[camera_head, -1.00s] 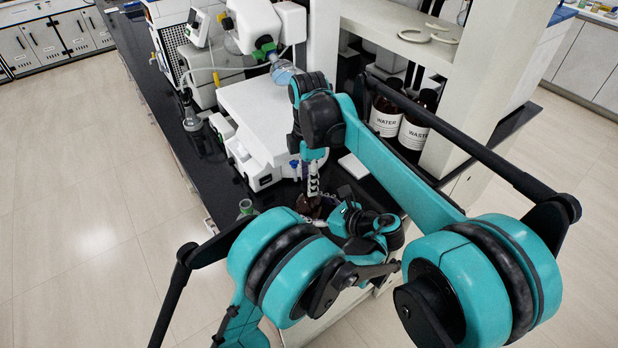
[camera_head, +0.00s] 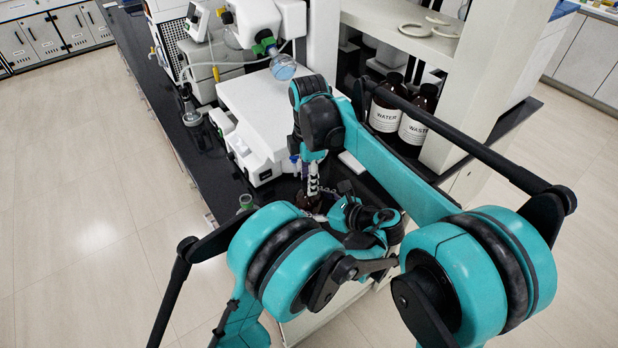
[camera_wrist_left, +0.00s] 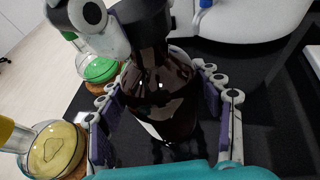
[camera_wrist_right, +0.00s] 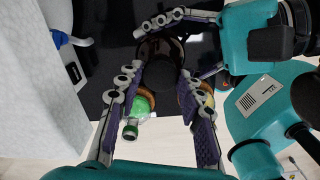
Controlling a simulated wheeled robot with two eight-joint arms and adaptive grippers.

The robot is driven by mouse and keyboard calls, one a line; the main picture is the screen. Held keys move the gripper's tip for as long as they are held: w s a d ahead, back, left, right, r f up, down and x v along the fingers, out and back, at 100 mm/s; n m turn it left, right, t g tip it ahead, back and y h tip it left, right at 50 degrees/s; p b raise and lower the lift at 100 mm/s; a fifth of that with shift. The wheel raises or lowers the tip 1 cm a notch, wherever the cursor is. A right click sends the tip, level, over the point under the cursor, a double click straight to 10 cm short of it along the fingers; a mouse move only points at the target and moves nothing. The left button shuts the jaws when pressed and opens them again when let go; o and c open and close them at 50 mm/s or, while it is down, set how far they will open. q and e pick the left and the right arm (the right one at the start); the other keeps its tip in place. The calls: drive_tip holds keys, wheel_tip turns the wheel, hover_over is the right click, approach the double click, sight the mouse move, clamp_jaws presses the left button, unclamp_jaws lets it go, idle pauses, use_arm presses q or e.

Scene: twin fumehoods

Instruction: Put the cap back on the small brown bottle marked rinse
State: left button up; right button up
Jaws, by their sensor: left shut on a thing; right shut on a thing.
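The small brown bottle (camera_wrist_left: 160,95) is dark glass with a white label, only partly seen, its writing not readable. It also shows in the head view (camera_head: 308,201). My left gripper (camera_head: 328,213) is shut around its body. The black cap (camera_wrist_left: 143,22) is at the bottle's mouth, above the neck; I cannot tell whether it is seated. My right gripper (camera_head: 313,182) comes down from above and is shut on the cap, seen from above in the right wrist view (camera_wrist_right: 160,75). Its fingers hide part of the cap in the left wrist view.
A green flask (camera_wrist_left: 100,67) and a flask of yellowish contents (camera_wrist_left: 52,148) stand on cork rings beside the bottle. A white instrument (camera_head: 262,110) stands behind. Brown WATER (camera_head: 385,112) and WASTE (camera_head: 416,125) bottles stand at the right under a shelf (camera_head: 412,42).

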drive_tip(key=shift+f, duration=0.55)
